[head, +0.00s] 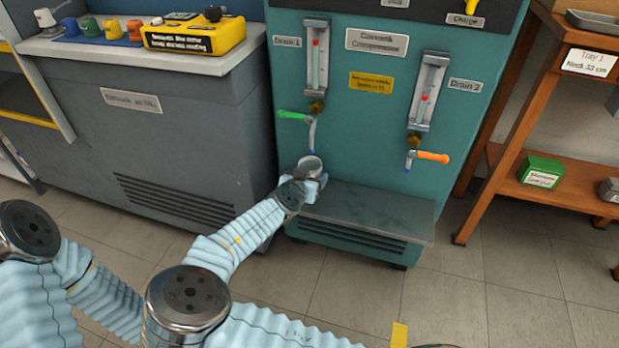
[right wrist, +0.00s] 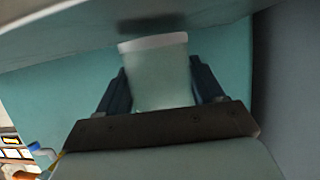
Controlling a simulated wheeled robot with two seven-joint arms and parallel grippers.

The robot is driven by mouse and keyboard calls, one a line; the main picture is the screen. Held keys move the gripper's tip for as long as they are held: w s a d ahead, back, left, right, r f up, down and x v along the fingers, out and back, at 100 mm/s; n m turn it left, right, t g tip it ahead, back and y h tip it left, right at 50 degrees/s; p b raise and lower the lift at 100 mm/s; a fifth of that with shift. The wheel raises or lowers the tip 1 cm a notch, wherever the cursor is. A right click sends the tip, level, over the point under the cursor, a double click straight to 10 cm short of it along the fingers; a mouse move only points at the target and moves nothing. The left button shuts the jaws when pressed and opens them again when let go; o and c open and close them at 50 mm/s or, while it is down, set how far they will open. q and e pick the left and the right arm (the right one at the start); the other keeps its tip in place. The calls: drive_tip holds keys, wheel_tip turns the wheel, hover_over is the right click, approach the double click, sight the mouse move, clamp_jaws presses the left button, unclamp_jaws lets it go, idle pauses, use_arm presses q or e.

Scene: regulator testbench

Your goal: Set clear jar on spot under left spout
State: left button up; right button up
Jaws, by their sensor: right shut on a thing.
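The clear jar (head: 311,164) is upright, just below the left spout (head: 312,138) with the green handle, in front of the teal cabinet. My right gripper (head: 314,181) is shut on the jar. In the right wrist view, which looks upside down, the pale jar (right wrist: 160,78) sits between the two dark fingers of my right gripper (right wrist: 160,85). The jar's whitish end is close to the grey shelf (head: 385,212); I cannot tell whether they touch. The spot under the spout is hidden by the jar and gripper. My left gripper is not in view.
The right spout (head: 408,160) with an orange handle stands to the right, above bare shelf. A grey counter (head: 150,130) at left holds a yellow device (head: 195,37) and several coloured cups. A wooden rack (head: 545,195) at right holds a green box (head: 541,171).

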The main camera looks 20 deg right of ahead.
drive_tip(key=shift+f+b, duration=0.4)
drive_tip(key=shift+b, duration=0.05)
idle(0.3)
drive_tip(key=o, duration=1.2)
drive_tip(key=shift+c, duration=0.2)
drive_tip(key=v, duration=1.4)
drive_tip(key=shift+p, duration=0.3)
